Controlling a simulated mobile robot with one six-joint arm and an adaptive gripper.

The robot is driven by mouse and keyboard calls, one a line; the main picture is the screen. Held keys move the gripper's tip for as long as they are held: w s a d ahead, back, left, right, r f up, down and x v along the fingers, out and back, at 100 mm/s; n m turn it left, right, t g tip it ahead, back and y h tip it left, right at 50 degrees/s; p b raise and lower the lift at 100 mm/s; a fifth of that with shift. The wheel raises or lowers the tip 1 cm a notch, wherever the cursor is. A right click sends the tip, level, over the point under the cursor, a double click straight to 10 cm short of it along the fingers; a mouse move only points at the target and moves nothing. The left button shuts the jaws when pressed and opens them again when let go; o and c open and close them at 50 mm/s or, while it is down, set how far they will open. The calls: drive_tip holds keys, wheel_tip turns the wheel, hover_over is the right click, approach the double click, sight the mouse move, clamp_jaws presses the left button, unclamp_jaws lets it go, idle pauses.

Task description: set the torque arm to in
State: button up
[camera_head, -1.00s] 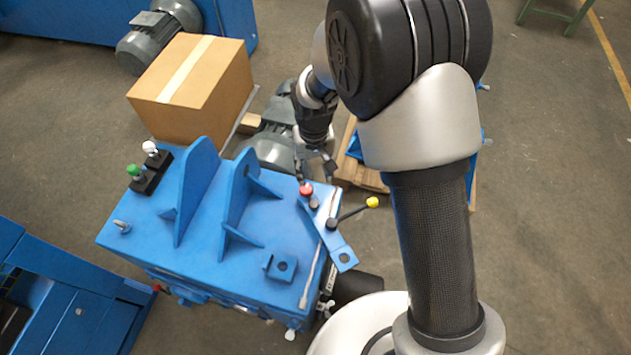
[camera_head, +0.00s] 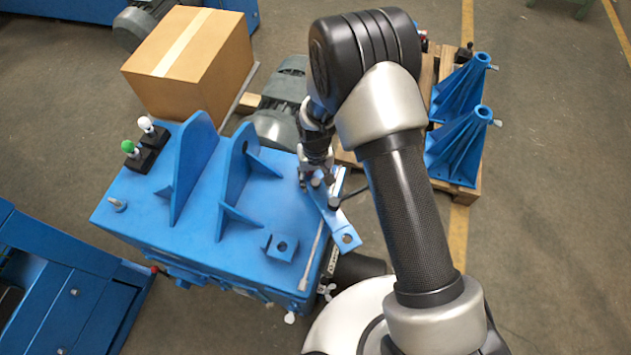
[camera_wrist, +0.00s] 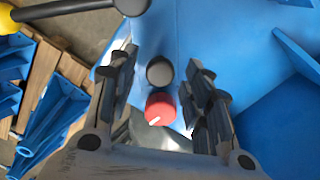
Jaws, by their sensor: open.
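A flat blue bar with a hole near its front end (camera_head: 335,222) lies at the right edge of the blue housing (camera_head: 270,220); it looks like the torque arm. In the wrist view a red knob with a white mark (camera_wrist: 160,108) and a dark grey knob (camera_wrist: 160,72) stand between my fingers. My gripper (camera_head: 316,180) is open above the bar's rear end, with one finger on each side of these knobs. I see no contact. In the head view the gripper hides the red knob.
A black lever with a yellow ball (camera_wrist: 10,20) is left of my fingers in the wrist view. Upright blue plates (camera_head: 190,170) stand on the housing. A cardboard box (camera_head: 190,62) is behind. Blue brackets (camera_head: 455,150) sit on a pallet at right.

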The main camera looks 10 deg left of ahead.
drive_tip(key=shift+f, duration=0.45)
clamp_jaws()
idle(0.4)
